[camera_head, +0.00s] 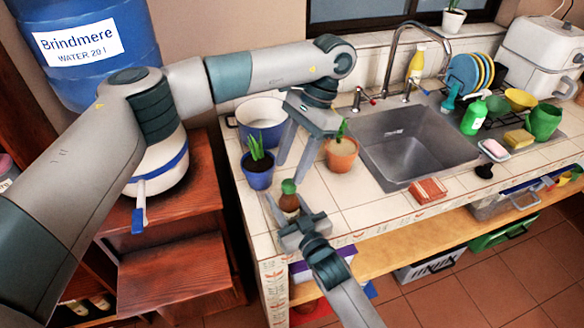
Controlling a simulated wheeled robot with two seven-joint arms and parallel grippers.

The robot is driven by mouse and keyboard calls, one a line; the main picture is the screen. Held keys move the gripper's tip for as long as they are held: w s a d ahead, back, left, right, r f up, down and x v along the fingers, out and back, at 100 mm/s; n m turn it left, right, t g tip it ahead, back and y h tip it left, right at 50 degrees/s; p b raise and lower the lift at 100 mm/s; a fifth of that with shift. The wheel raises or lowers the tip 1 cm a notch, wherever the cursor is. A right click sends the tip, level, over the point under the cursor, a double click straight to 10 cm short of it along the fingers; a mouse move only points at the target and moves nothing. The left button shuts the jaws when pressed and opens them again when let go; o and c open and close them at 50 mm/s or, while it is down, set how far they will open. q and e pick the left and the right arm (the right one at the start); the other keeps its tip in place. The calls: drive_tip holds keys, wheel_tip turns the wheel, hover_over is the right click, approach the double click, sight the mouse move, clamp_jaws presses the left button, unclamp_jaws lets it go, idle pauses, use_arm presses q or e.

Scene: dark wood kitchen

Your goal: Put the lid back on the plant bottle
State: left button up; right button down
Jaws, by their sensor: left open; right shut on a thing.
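A small brown bottle (289,203) with a rounded green top (288,187) is at the counter's front left corner. My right gripper (287,204) reaches up from below and is shut on the brown body. I cannot tell whether the green top is a lid or part of the bottle. My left gripper (294,162) is open above the counter, behind the bottle, with its fingers pointing down and nothing seen between them. No separate loose lid can be made out.
A blue pot with a plant (258,168) stands left of my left gripper, and a terracotta pot (341,155) stands to its right. A white-and-blue pot (262,121) is behind. The sink (415,140) and a reddish block (428,190) are further right. Tiles beside the bottle are clear.

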use_arm(q)
drive_tip(key=shift+n, duration=0.3)
drive_tip(key=shift+c, duration=0.4)
